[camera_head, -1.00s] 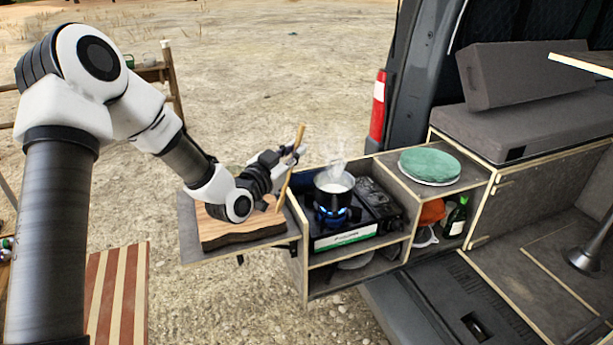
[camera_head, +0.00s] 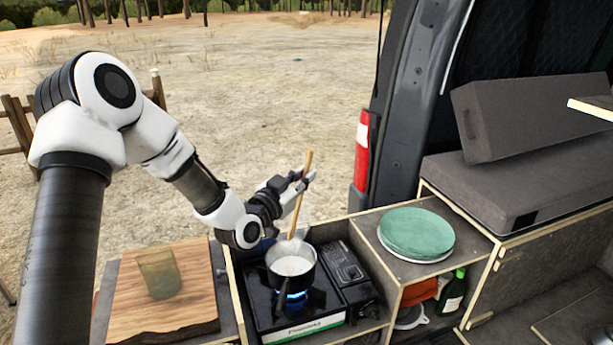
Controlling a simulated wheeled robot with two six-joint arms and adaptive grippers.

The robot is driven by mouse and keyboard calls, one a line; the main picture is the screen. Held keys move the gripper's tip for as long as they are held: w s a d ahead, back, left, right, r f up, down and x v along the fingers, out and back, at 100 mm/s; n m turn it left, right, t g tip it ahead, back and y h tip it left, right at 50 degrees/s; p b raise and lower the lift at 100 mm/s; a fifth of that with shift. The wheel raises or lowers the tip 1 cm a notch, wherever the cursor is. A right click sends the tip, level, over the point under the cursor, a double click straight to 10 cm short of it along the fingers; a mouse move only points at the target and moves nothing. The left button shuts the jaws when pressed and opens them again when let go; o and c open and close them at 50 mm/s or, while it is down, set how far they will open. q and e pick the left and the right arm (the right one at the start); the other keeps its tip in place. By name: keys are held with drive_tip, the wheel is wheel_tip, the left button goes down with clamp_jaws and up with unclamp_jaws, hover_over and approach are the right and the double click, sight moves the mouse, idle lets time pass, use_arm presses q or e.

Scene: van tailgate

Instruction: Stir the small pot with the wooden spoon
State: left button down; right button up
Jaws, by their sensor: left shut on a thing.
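The small pot (camera_head: 291,268) stands on the lit gas stove (camera_head: 303,323), with blue flame under it and pale, steaming liquid inside. My left gripper (camera_head: 298,181) is shut on the wooden spoon (camera_head: 299,208), just behind and above the pot. The spoon is nearly upright, tilted slightly, its handle end pointing up. Its lower end comes down at the pot's far rim in the steam; I cannot tell whether it is inside the pot. My right gripper is not in view.
A wooden board (camera_head: 190,310) with a greenish translucent cup (camera_head: 159,273) is left of the stove. Green plates (camera_head: 416,234) lie on the box to the right, with a bottle (camera_head: 451,294) below. The van's pillar (camera_head: 400,110) rises behind.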

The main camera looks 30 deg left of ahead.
use_arm(q)
wheel_tip(320, 180, down, 12)
drive_tip(key=b, duration=0.9)
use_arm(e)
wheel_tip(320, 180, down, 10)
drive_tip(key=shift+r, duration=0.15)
use_arm(q)
drive_tip(key=shift+s, duration=0.2)
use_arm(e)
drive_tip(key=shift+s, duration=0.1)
